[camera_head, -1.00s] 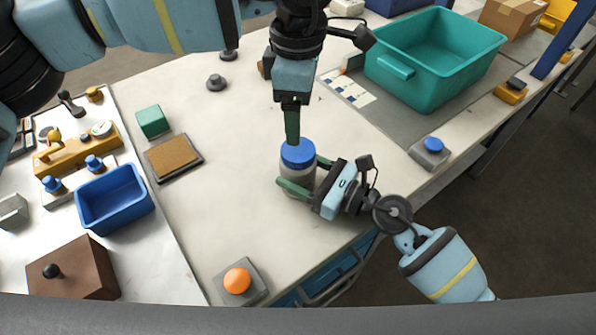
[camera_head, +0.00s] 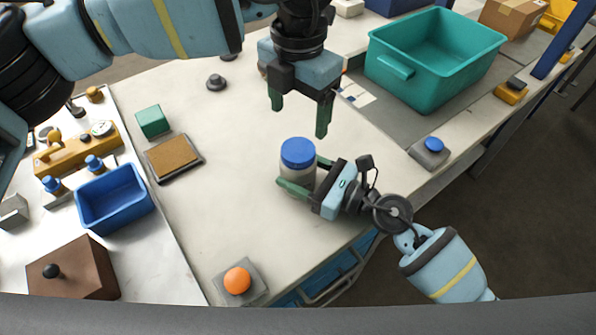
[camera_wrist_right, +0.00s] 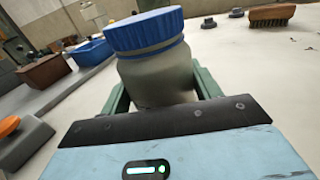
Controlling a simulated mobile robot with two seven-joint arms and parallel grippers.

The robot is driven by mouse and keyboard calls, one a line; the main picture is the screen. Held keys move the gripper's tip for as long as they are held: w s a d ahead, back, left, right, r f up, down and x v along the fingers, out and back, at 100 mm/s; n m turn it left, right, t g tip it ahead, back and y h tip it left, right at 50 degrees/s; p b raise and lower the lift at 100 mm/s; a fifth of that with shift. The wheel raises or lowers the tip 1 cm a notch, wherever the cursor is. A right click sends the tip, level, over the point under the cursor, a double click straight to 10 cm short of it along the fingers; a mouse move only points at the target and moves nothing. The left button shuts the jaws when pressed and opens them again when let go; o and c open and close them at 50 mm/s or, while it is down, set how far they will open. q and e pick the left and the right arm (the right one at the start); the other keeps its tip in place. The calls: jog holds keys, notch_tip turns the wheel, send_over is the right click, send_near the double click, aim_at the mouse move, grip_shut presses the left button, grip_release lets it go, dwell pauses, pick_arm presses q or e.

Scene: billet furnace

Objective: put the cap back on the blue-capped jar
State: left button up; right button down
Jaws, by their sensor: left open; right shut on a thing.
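The jar (camera_head: 297,176) stands upright on the pale table, with its blue cap (camera_head: 298,152) on its top. In the right wrist view the cap (camera_wrist_right: 146,31) sits over the mouth of the frosted jar (camera_wrist_right: 158,78) and looks slightly tilted; I cannot tell how tightly it is on. My right gripper (camera_head: 300,174) is shut around the jar's body from the right side. My left gripper (camera_head: 299,117) is open and empty, above and just behind the cap, apart from it, with its two green fingers spread.
A teal bin (camera_head: 435,60) stands at the back right. An orange button (camera_head: 237,280) is near the front edge.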

aim_at(298, 149)
pick_arm(q)
jog(key=n, duration=1.1)
jog(key=shift+f, duration=4.05)
jog(key=shift+c, duration=0.2)
